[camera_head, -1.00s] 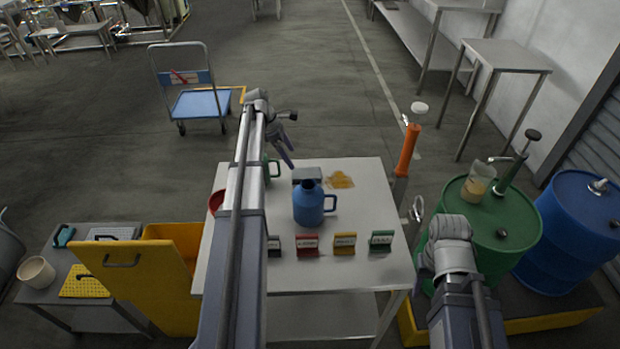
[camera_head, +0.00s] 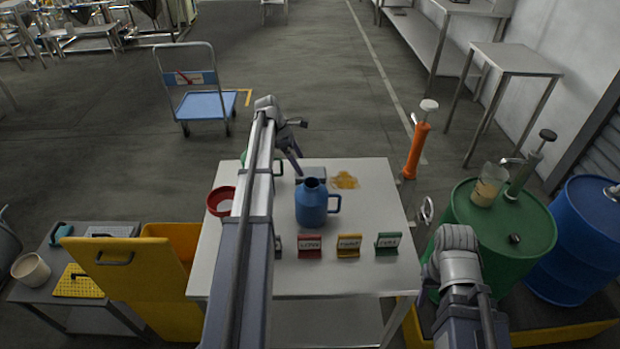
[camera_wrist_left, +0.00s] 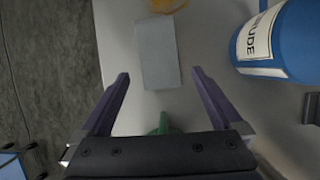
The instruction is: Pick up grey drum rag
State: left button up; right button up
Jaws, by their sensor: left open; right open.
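The grey drum rag (camera_head: 316,172) is a flat grey rectangle on the steel table (camera_head: 369,211), behind the blue jug (camera_head: 311,204), which partly hides it. In the left wrist view the rag (camera_wrist_left: 157,52) lies ahead, between the directions of the two fingers. My left gripper (camera_head: 294,163) is open and empty, over the far part of the table beside the rag; its fingers also show in the left wrist view (camera_wrist_left: 160,74). My right gripper (camera_head: 430,277) is at the green drum's near left side, mostly hidden by its own wrist.
A red bowl (camera_head: 221,201) and a green handled vessel (camera_head: 277,168) are left, partly behind my left arm. Small label signs (camera_head: 348,246) line the near side. A green drum (camera_head: 507,232) stands at right.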

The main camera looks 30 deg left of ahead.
aim_at(307, 172)
pick_arm(q)
jog(key=b+x, duration=0.4)
jog(key=x, duration=0.1)
jog(key=shift+w+d+f, duration=0.1)
jog(key=shift+w, duration=0.05)
jog(key=shift+c, duration=0.4)
jog(key=c, duration=1.2)
jog(key=shift+o, duration=0.2)
notch_tip(307, 172, up, 10)
jog(key=p, duration=0.9)
jog(key=shift+p, duration=0.35)
